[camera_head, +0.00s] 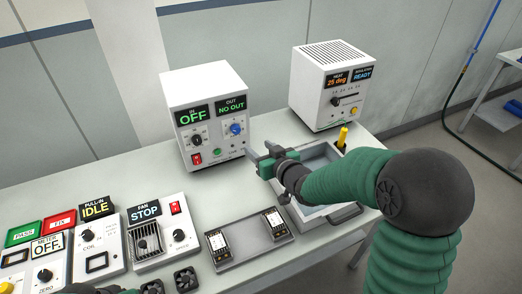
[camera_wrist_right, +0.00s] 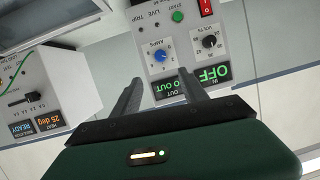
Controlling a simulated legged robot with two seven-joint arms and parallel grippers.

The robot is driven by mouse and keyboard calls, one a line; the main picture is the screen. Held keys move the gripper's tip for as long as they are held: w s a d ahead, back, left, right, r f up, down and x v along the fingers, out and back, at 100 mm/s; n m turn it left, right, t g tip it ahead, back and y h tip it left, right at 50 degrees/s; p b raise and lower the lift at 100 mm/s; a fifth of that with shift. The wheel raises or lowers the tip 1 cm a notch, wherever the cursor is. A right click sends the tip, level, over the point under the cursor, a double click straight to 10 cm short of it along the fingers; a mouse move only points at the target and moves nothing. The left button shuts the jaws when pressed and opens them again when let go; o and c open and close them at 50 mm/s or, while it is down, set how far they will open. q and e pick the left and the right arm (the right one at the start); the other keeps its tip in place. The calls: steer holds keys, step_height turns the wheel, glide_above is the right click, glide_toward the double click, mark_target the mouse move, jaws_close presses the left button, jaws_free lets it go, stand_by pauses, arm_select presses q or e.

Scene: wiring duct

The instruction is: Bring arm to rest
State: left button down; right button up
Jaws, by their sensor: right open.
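My right arm comes in from the right. Its right gripper (camera_head: 262,160) is above the table, in front of the white power supply (camera_head: 206,120) and by the left edge of a grey tray (camera_head: 318,212). In the right wrist view the two fingers of the right gripper (camera_wrist_right: 158,84) stand apart with nothing between them. The power supply (camera_wrist_right: 165,45) is beyond them, upside down. A small dark and green part at the bottom edge of the head view seems to be my left arm; its jaws cannot be made out.
A white heater box (camera_head: 326,85) stands at the back right, with a yellow-handled tool (camera_head: 342,138) in front. A holder (camera_head: 248,240) with two small modules lies at the front. Test panels (camera_head: 150,235) and small fans (camera_head: 186,279) are at left. The table between holder and power supply is clear.

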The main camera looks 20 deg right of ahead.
steer(key=shift+s, duration=0.25)
steer(key=s+a+f+g, duration=0.2)
steer(key=s+f+g, duration=0.4)
steer(key=s, duration=0.6)
steer(key=s+a+f+g+h, duration=0.1)
steer(key=s+f+g, duration=0.4)
steer(key=s, duration=0.8)
step_height(320, 180, down, 2)
steer(key=shift+a+f+g+h, duration=0.2)
steer(key=shift+a+g+h, duration=0.15)
steer(key=shift+a, duration=0.2)
